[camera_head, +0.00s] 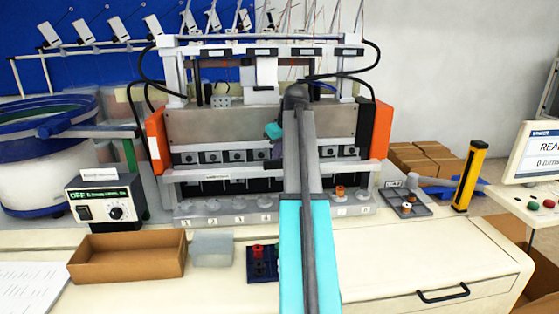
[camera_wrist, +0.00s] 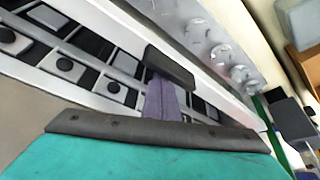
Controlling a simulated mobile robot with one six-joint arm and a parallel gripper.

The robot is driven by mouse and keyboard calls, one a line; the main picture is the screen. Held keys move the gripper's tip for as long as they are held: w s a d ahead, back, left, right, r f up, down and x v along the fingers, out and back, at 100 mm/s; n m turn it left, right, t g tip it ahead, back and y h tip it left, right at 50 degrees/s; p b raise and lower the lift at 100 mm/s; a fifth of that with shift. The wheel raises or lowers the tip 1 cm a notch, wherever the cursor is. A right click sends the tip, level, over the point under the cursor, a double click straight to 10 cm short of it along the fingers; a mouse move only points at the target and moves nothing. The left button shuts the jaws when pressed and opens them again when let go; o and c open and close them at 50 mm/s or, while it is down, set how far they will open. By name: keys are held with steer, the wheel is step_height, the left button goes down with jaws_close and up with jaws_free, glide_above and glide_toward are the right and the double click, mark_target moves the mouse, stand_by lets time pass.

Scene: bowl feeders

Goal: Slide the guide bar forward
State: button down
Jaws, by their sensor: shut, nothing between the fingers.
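The guide bar (camera_head: 225,172) looks like the pale horizontal bar across the front of the machine, below a row of dark square blocks. In the wrist view the pale bar (camera_wrist: 222,103) runs diagonally from upper left to lower right. My gripper (camera_head: 276,148) is at the machine front, near the middle of the bar. In the wrist view my gripper (camera_wrist: 168,68) has purple fingers shut together with a dark tip, overlapping the bar. Nothing shows between the fingers. I cannot tell whether the tip touches the bar. My arm hides part of the bar right of centre.
Orange end plates (camera_head: 382,130) flank the machine. A numbered grey base (camera_head: 225,218) with round seats lies below the bar. An open cardboard box (camera_head: 127,262), a clear bin (camera_head: 212,249) and a grey tray (camera_head: 405,202) stand on the bench.

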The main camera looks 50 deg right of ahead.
mark_target(277, 168)
steer(key=shift+s+a+f+p, duration=0.4)
steer(key=shift+s+a, duration=0.3)
steer(key=shift+s, duration=0.15)
steer(key=shift+s+a+f+p, duration=0.25)
steer(key=shift+s+a+f, duration=0.1)
steer(key=shift+s+a, duration=0.4)
steer(key=shift+d, duration=0.15)
steer(key=shift+w+d, duration=0.25)
steer(key=shift+w+d+r+p, duration=0.15)
steer(key=shift+w+r+p, duration=0.05)
steer(key=shift+r+p, duration=0.4)
steer(key=shift+w+d+r+p, duration=0.1)
steer(key=shift+w+r+p, duration=0.05)
steer(key=shift+r+p, duration=2.4)
steer(key=shift+r, duration=1.55)
